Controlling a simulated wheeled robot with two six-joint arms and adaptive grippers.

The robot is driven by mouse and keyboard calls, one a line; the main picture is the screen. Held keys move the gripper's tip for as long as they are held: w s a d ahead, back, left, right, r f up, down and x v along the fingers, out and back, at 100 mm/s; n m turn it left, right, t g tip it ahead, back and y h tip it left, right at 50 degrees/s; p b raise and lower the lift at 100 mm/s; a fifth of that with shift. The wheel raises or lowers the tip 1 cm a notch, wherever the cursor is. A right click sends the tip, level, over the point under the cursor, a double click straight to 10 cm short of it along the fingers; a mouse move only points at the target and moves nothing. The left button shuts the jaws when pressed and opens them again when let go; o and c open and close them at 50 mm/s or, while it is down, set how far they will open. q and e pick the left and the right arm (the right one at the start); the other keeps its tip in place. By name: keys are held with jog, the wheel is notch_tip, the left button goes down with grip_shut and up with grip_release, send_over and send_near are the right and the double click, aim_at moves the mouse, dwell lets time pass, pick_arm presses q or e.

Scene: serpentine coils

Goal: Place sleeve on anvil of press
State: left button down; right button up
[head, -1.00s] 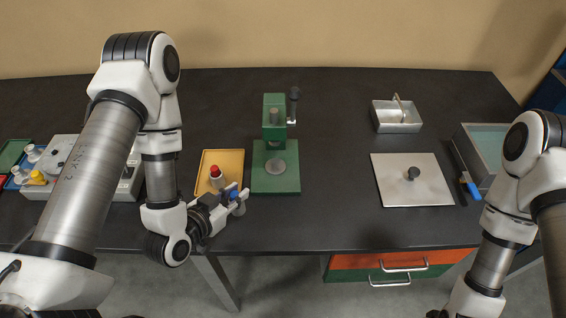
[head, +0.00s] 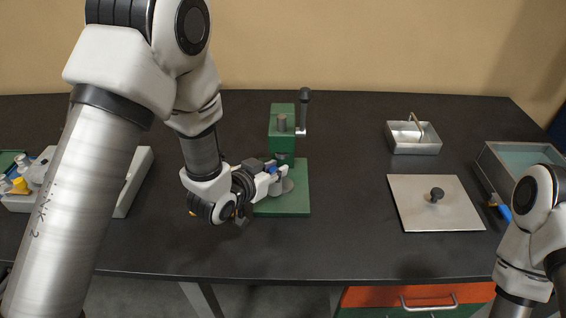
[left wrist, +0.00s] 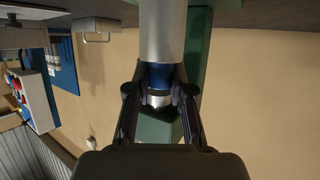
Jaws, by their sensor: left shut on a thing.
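My left gripper (head: 272,174) is shut on the sleeve (head: 281,186), a small grey piece with a blue part, at the front of the green press (head: 295,200). In the left wrist view the gripper (left wrist: 158,98) holds a silver cylinder (left wrist: 162,30) with a blue band between its fingers. The sleeve overlaps the round grey anvil (head: 288,184) in the head view, and I cannot tell whether they touch. The press has a black-knobbed lever standing up.
A square metal plate with a black knob (head: 437,194) and a metal handled tray (head: 413,138) stand to the right. A grey bin (head: 487,168) is at the far right. A light box (head: 133,183) with bottles beside it is left. Dark table between press and plate is clear.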

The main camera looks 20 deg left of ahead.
pick_arm(q)
jog(key=w, duration=0.2)
jog(key=w+p, duration=0.1)
jog(key=shift+w+d+r, duration=0.1)
jog(key=shift+d+r, duration=0.15)
jog(key=shift+d, duration=0.15)
jog(key=shift+w+f, duration=0.15)
jog(key=shift+f, duration=0.2)
jog(key=shift+d+f, duration=0.1)
jog(key=shift+f, duration=0.25)
jog(key=c, duration=1)
grip_release()
jog(key=shift+c, duration=0.2)
